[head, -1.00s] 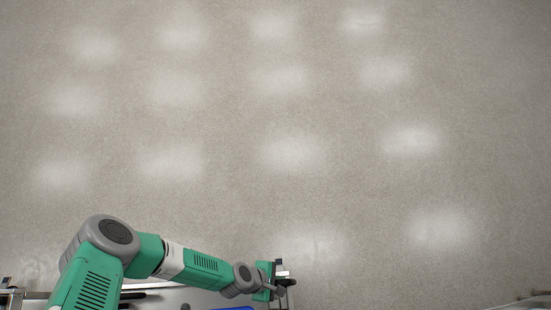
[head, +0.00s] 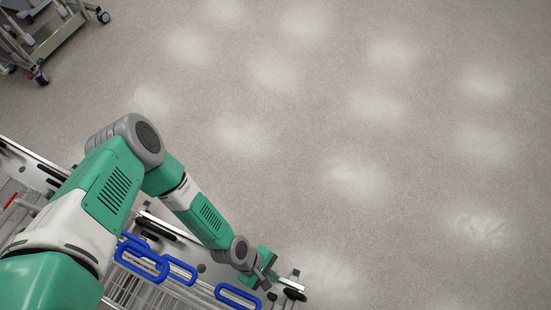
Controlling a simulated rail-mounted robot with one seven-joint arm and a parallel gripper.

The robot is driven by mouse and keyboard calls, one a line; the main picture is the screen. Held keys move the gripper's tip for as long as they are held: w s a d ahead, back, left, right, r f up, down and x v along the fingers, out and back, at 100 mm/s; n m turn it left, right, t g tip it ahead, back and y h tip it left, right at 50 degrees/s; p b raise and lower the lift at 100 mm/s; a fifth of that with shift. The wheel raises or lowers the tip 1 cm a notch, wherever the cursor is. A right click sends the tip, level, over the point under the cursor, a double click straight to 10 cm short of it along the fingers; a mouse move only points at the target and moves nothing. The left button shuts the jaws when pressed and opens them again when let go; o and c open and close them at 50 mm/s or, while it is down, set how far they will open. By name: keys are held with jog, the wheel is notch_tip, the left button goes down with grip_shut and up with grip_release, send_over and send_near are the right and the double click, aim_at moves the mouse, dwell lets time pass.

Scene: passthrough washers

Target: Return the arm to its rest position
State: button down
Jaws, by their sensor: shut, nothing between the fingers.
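My arm reaches from the lower left of the head view out over a metal rack cart, bent at the elbow. My gripper (head: 270,275) is at the arm's far end, low in the middle of the view, near the end of the cart. It is shut with nothing between the fingers. The gripper is small in the view and partly hidden by the wrist.
The wire rack cart (head: 125,289) with several blue loop handles (head: 238,296) lies below and beside my arm. A wheeled metal cart (head: 52,36) stands at the upper left. Open grey floor (head: 400,150) fills the middle and right.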

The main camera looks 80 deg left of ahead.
jog(key=d+r+b+x, duration=0.1)
jog(key=b+x, duration=0.1)
jog(key=x, duration=0.9)
jog(key=shift+w+d+f+b, duration=0.25)
jog(key=shift+w+b, duration=0.1)
jog(key=shift+w, duration=0.05)
jog(key=shift+f, duration=0.1)
